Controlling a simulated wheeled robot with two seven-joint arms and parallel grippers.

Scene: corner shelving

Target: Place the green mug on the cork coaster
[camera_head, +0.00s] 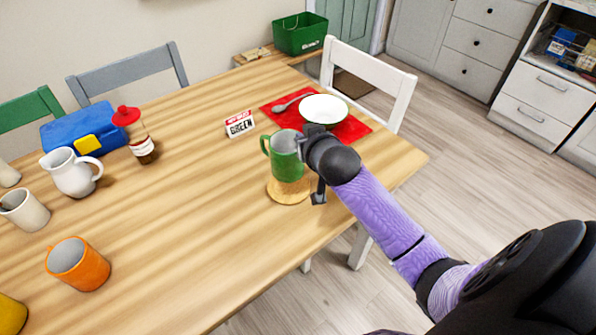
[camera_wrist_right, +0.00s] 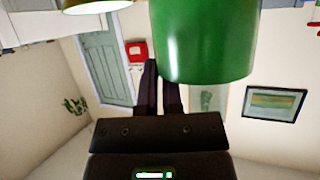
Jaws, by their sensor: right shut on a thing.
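The green mug (camera_head: 286,158) is upright over the round cork coaster (camera_head: 288,197) near the table's right side. Its base overlaps the coaster's back part in the head view; I cannot tell whether it touches or hovers just above. My right gripper (camera_head: 303,147) comes from the right and is shut on the mug. In the right wrist view the mug (camera_wrist_right: 206,40) fills the upper middle, beside the dark fingers (camera_wrist_right: 160,88). The coaster's back part is hidden behind the mug. My left gripper is not in view.
Behind the mug lie a red mat (camera_head: 350,130) with a white bowl (camera_head: 323,109) and a small sign (camera_head: 239,125). An orange mug (camera_head: 78,264), white pitcher (camera_head: 72,172) and red-capped bottle (camera_head: 135,135) stand left. The table's middle (camera_head: 190,210) is clear.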

